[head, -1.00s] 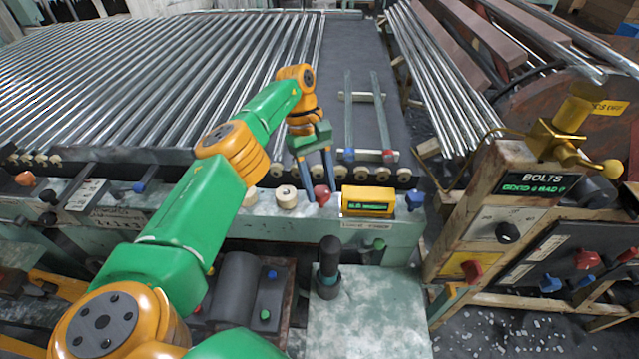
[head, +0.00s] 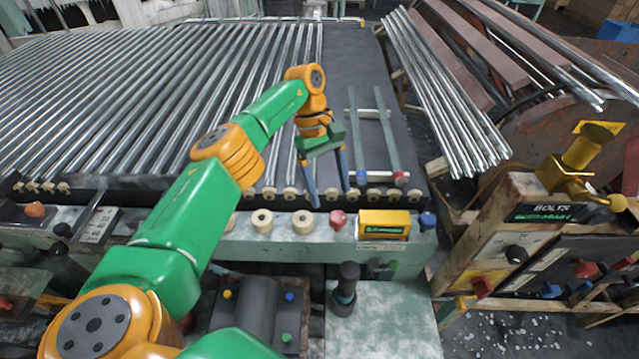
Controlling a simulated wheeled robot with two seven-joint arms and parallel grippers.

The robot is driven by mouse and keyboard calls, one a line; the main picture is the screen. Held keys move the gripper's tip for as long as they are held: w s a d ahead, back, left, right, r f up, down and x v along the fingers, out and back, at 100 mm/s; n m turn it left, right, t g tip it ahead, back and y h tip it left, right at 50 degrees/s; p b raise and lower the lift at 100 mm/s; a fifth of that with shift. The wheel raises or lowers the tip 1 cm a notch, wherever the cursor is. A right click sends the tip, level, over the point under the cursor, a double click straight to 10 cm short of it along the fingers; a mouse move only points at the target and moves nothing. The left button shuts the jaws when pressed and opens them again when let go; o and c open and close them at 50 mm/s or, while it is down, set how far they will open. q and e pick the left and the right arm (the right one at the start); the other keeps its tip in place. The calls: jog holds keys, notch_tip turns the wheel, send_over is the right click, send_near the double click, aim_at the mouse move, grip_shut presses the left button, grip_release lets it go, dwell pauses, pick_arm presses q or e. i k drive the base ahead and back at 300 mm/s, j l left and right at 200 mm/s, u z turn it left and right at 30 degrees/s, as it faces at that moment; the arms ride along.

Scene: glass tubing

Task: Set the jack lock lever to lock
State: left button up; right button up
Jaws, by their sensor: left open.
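I cannot tell for certain which control is the jack lock lever; no readable label names it. My left gripper (head: 331,197) is open and empty, its two blue-grey fingers pointing down near the front edge of the roller bed. Just below the fingertips, a red knob (head: 338,219) stands on the pale green front rail, apart from them. A yellow box with a green display (head: 383,224) sits right of the knob, and a blue knob (head: 428,220) is beyond it. A black upright handle (head: 346,285) stands on the lower green surface. My right gripper is not in view.
Cream rollers (head: 302,222) sit on the rail left of the red knob. Metal tubes fill the bed (head: 345,60) on the left. The lower green plate (head: 385,320) is mostly clear.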

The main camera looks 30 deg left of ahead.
aim_at(377, 265)
jog(key=k+l, duration=0.3)
jog(key=k, duration=0.15)
jog(key=k+l, duration=0.35)
jog(key=k, duration=0.1)
